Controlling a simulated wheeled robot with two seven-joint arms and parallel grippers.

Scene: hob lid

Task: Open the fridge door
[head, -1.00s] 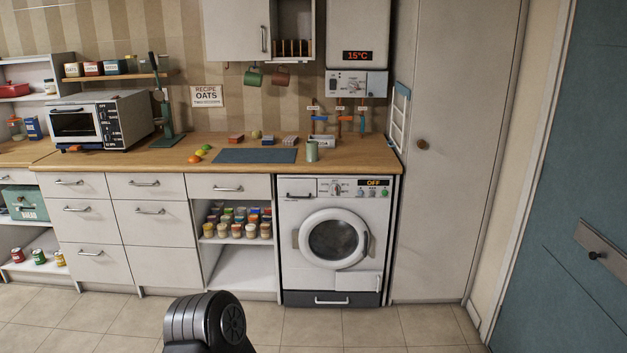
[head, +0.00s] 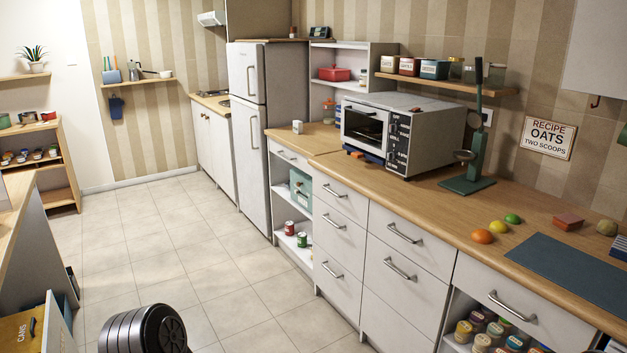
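A tall white fridge (head: 250,135) stands at the back along the right-hand run of units. It has a small upper door (head: 246,72) and a taller lower door (head: 252,155), and both look shut. The fridge is well away from me across the tiled floor. A dark ribbed part of my own arm shows at the bottom left. Neither of my grippers is in view.
Free tiled floor (head: 185,240) runs up to the fridge. The worktop and drawers (head: 340,235) line the right side, with a toaster oven (head: 400,135) on top. A wooden-topped unit (head: 15,215) and an open box marked CANS (head: 35,325) stand at the left.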

